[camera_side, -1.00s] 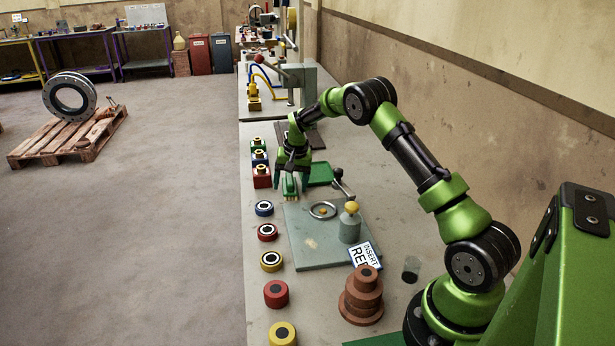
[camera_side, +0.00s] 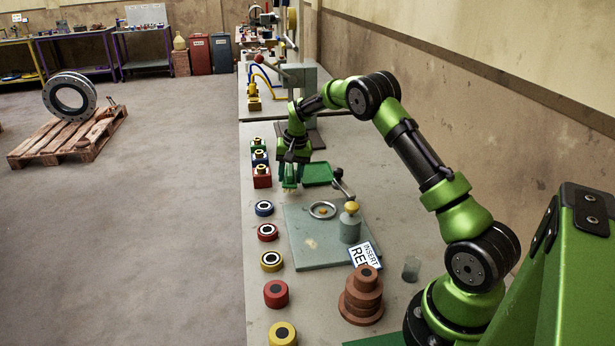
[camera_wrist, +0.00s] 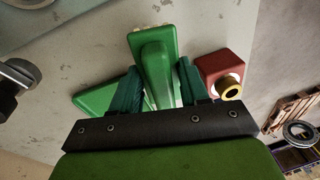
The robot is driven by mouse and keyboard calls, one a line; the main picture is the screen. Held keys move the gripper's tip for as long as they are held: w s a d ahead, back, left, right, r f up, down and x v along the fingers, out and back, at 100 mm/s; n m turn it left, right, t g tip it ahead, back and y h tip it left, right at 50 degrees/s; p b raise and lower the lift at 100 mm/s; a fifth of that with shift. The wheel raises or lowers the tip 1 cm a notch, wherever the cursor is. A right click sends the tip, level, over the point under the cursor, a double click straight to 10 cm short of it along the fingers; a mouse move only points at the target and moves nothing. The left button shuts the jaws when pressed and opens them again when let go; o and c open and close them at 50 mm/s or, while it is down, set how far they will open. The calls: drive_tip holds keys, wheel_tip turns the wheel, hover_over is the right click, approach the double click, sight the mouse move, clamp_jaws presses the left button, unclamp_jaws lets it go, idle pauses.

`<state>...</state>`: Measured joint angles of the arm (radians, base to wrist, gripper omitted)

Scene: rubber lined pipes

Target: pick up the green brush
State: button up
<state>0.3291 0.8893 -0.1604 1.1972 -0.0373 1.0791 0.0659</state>
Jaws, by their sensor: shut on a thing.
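The green brush (camera_wrist: 153,52) is in the wrist view, between the two dark green fingers of my gripper (camera_wrist: 160,84), with pale bristles just showing at its far edge. My gripper is shut on the brush. In the side view my gripper (camera_side: 290,175) points down over the bench, with the brush's pale bristles (camera_side: 290,188) at the bottom. The side view does not clearly show the gap beneath the bristles. The fingers hide much of the brush there.
A green dustpan (camera_side: 318,173) lies right of the gripper. A red block (camera_side: 262,178) stands close on the left, also in the wrist view (camera_wrist: 222,72). The grey-green plate (camera_side: 310,245) with a lever and weight is nearer the camera. Several coloured rings line the bench's left edge.

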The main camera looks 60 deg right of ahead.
drive_tip(key=s+a, duration=0.2)
drive_tip(key=s, duration=0.3)
drive_tip(key=s+a+r, duration=0.1)
drive_tip(key=s+a, duration=0.1)
drive_tip(key=s, duration=0.3)
drive_tip(key=s+a+r, duration=0.1)
drive_tip(key=s+a, duration=0.1)
drive_tip(key=s, duration=0.2)
drive_tip(key=shift+s+r, duration=0.1)
drive_tip(key=shift+s, duration=0.3)
drive_tip(key=o, duration=0.6)
drive_tip(key=shift+a, duration=0.1)
drive_tip(key=c, duration=0.3)
drive_tip(key=shift+w+a+r, duration=0.1)
drive_tip(key=shift+w+a, duration=0.1)
drive_tip(key=shift+a, duration=0.05)
drive_tip(key=shift+c, duration=0.2)
drive_tip(key=s+a+r+g, duration=0.1)
drive_tip(key=s+a+r, duration=0.1)
drive_tip(key=a+r, duration=0.6)
drive_tip(key=shift+h, duration=0.4)
drive_tip(key=shift+a+f, duration=0.1)
drive_tip(key=shift+f, duration=2.25)
